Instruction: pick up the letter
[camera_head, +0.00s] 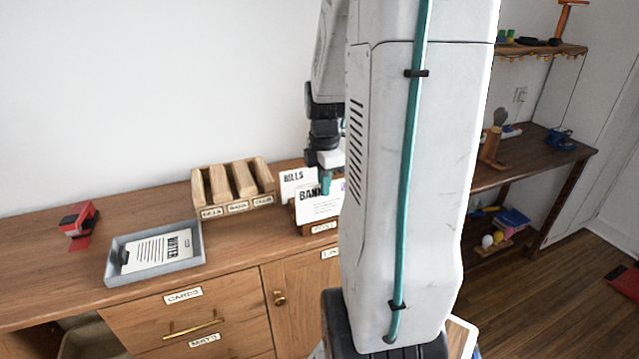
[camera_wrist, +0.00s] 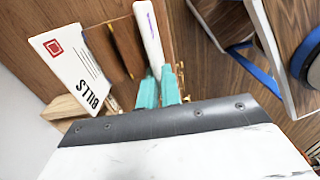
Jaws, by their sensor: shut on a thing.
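A white letter marked BANK (camera_head: 315,206) stands upright at the small wooden post holder (camera_head: 303,230) on the cabinet top. My gripper (camera_head: 326,183) is at its top edge, with its teal fingers shut on it. In the wrist view, my gripper (camera_wrist: 159,88) pinches this white letter (camera_wrist: 149,35), seen nearly edge-on. Whether it still rests in the holder is unclear. A second letter, marked BILLS (camera_head: 296,181), stands behind it; it also shows in the wrist view (camera_wrist: 77,66), left of the fingers. My arm hides the right side of the holder.
A grey tray (camera_head: 112,277) with a paper marked WATER (camera_head: 158,250) lies on the left. A wooden sorter (camera_head: 232,185) with labelled slots stands at the back. A red and black stapler-like thing (camera_head: 79,222) is far left. A dark shelf table (camera_head: 540,155) stands on the right.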

